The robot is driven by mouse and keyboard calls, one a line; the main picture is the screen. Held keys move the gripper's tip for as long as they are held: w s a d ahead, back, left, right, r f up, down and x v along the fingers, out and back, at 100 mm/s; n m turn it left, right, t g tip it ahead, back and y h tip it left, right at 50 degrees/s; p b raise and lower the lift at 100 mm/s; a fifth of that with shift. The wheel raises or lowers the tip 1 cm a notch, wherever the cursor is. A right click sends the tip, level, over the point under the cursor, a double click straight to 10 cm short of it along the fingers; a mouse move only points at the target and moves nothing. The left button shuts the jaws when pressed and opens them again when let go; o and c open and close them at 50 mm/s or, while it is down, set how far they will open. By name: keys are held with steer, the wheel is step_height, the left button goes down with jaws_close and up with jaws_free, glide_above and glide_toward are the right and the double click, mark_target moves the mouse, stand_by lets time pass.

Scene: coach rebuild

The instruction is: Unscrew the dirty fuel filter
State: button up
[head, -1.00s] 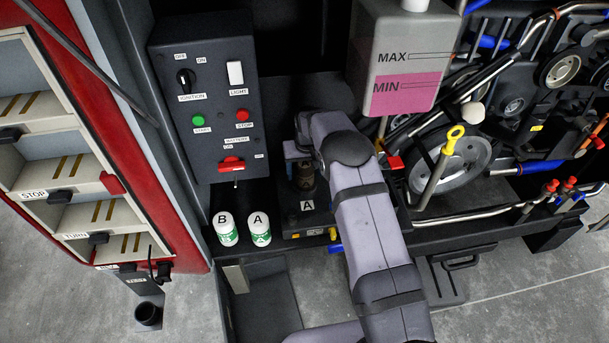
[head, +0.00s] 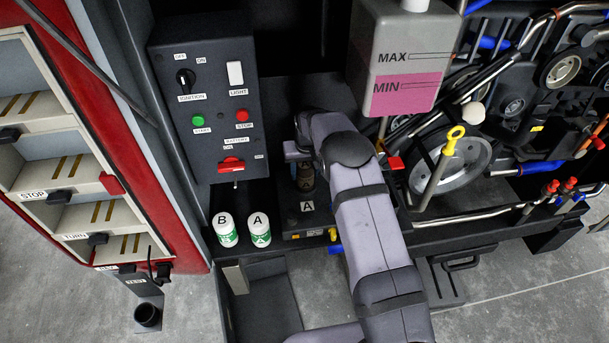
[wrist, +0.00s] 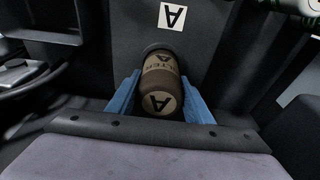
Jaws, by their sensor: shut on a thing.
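The dirty fuel filter (head: 306,177) is a brown-stained canister marked A. In the head view it is partly hidden by my arm and stands at the block with the A label (head: 307,206). In the wrist view the filter (wrist: 160,85) sits between the two blue fingers of my gripper (wrist: 163,98), its far end against the dark round mount. My gripper is shut on it. Two clean white and green filters, B (head: 227,230) and A (head: 259,230), stand upright on the ledge to the left.
A control box (head: 205,100) with switches and buttons is at the upper left. A tank (head: 400,60) with pink fluid hangs at the upper right. A yellow-handled dipstick (head: 440,165) and pulleys are right of my arm. A red cabinet with drawers (head: 70,190) is at far left.

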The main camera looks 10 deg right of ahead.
steer(key=n+b, duration=0.1)
steer(key=n, duration=0.2)
steer(key=shift+w+n+y, duration=0.1)
steer(key=shift+n+y, duration=0.2)
steer(key=shift+y, duration=0.1)
steer(key=shift+c, duration=0.2)
steer(key=shift+n+b, duration=0.3)
steer(key=shift+n, duration=0.9)
steer(key=n+b, duration=0.1)
steer(key=n, duration=0.2)
steer(key=shift+y, duration=0.4)
steer(key=n+g+b, duration=0.1)
steer(key=n, duration=0.2)
steer(key=shift+r, duration=0.15)
steer(key=shift+w, duration=0.1)
steer(key=shift+o, duration=0.2)
steer(key=n+g, duration=0.1)
steer(key=n, duration=0.4)
steer(key=shift+r+n+y, duration=0.15)
steer(key=shift+n+y, duration=0.15)
steer(key=shift+y, duration=0.1)
steer(key=shift+c, duration=0.2)
